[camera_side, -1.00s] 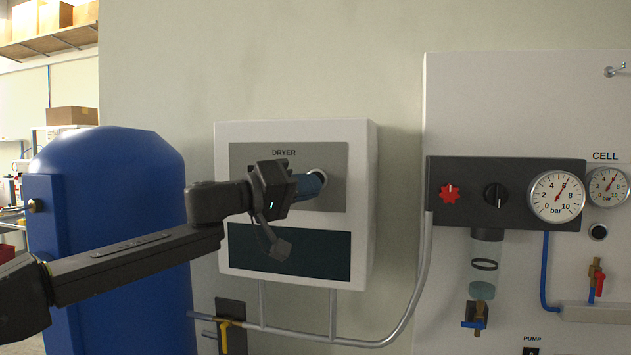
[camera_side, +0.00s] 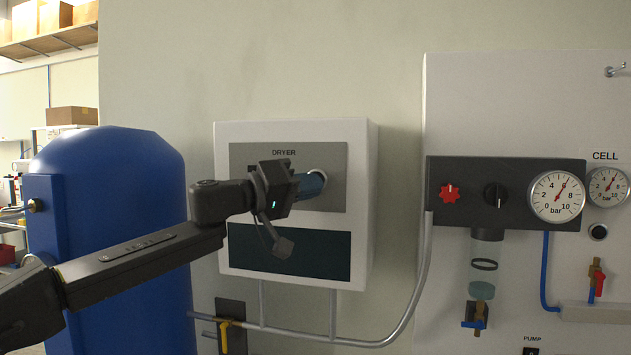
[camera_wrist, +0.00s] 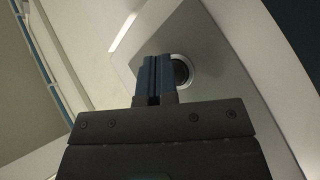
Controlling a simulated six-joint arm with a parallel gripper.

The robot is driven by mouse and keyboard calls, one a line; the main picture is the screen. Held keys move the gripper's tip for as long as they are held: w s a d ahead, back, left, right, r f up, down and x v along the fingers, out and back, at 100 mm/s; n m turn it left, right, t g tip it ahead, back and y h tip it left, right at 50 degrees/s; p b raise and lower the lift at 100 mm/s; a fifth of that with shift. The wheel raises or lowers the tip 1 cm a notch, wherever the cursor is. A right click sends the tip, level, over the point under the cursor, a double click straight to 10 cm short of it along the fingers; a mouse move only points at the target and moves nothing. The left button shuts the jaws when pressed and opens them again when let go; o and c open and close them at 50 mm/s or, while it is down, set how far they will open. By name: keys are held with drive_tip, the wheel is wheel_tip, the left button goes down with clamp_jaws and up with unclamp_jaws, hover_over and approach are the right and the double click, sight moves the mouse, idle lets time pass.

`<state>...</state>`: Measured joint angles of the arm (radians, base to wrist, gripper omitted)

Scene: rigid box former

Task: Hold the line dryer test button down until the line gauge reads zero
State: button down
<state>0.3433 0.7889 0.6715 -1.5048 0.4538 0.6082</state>
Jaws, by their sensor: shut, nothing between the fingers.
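The white dryer (camera_side: 365,200) hangs on the wall with a grey panel lettered DRYER. Its round test button (camera_wrist: 181,70), dark with a bright ring, shows in the wrist view; in the side view its ring (camera_side: 324,176) shows past the fingers. My gripper (camera_side: 316,184) is shut and empty, its blue fingers pointing at the button. In the wrist view the fingertips (camera_wrist: 157,60) overlap the button's left side; I cannot tell whether they touch or press it. The large gauge (camera_side: 557,196), probably the line gauge, has its red needle up and right, near 6 bar.
A blue tank (camera_side: 110,190) stands left, close to my arm. The board at right carries a red knob (camera_side: 450,193), a black knob (camera_side: 496,195), a smaller CELL gauge (camera_side: 607,186) and valves. A grey pipe (camera_side: 412,300) and yellow-handled valve (camera_side: 223,335) lie below the dryer.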

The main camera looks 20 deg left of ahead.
drive_tip(key=shift+w, duration=0.45)
idle(1.9)
drive_tip(key=shift+s, duration=0.1)
idle(3.4)
drive_tip(key=shift+s, duration=0.8)
drive_tip(key=shift+s, duration=2.5)
